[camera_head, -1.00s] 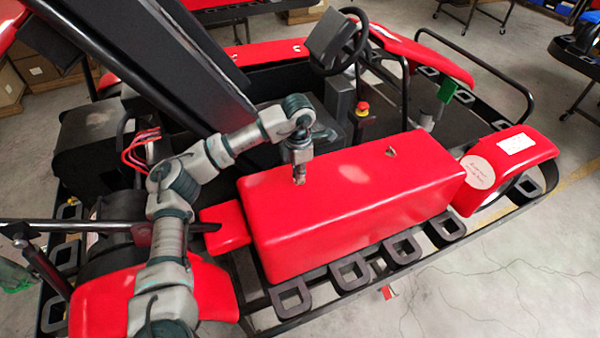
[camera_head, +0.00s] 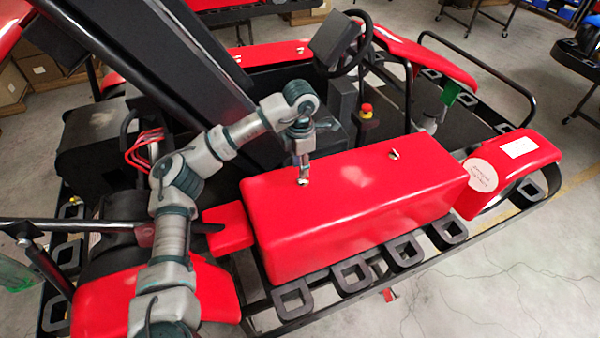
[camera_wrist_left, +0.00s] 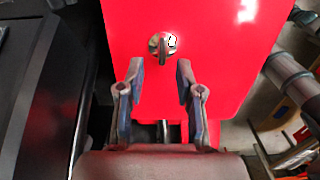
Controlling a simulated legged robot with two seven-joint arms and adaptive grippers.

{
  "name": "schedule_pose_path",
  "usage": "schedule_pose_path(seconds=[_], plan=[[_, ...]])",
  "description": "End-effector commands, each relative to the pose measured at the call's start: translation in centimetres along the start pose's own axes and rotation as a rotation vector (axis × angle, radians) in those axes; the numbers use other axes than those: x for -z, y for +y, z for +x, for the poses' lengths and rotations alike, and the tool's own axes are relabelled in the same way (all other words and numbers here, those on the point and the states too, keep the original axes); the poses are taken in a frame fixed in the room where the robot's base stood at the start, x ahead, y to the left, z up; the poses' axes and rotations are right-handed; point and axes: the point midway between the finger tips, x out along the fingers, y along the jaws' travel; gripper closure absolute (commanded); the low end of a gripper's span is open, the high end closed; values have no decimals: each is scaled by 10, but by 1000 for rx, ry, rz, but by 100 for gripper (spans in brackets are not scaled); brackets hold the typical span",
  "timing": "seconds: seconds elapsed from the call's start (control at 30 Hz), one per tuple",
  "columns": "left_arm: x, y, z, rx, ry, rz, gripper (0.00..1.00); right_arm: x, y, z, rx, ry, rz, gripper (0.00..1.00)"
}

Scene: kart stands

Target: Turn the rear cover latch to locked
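The red box-shaped cover (camera_head: 350,215) lies along the kart's near side. The rear latch (camera_head: 303,181) is a small metal piece on top of the cover's rear end. In the left wrist view the latch (camera_wrist_left: 162,45) is a round metal knob with a raised grip standing roughly upright in the picture. My left gripper (camera_head: 301,166) is just above the latch. In the left wrist view its two fingers are open (camera_wrist_left: 160,72), with the latch ahead of the gap, not gripped. A second latch (camera_head: 393,154) sits farther forward on the cover. My right gripper is out of view.
A dark slanted panel (camera_head: 150,60) rises beside my left arm. The steering wheel (camera_head: 352,45) and a red-topped button (camera_head: 366,109) stand beyond the cover. A black tube frame (camera_head: 480,250) runs along the near side. Open floor (camera_head: 500,295) lies at the lower right.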

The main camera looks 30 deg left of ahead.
Motion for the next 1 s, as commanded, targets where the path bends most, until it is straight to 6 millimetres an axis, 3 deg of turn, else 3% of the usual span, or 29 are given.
schedule_pose_path(seconds=[0.2,0.4,1.0], plan=[[1,1,-51,-1,-4,-1,65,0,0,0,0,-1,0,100],[2,2,-76,0,-2,0,65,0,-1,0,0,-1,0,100],[2,2,-82,2,-1,0,65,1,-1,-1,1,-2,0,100]])
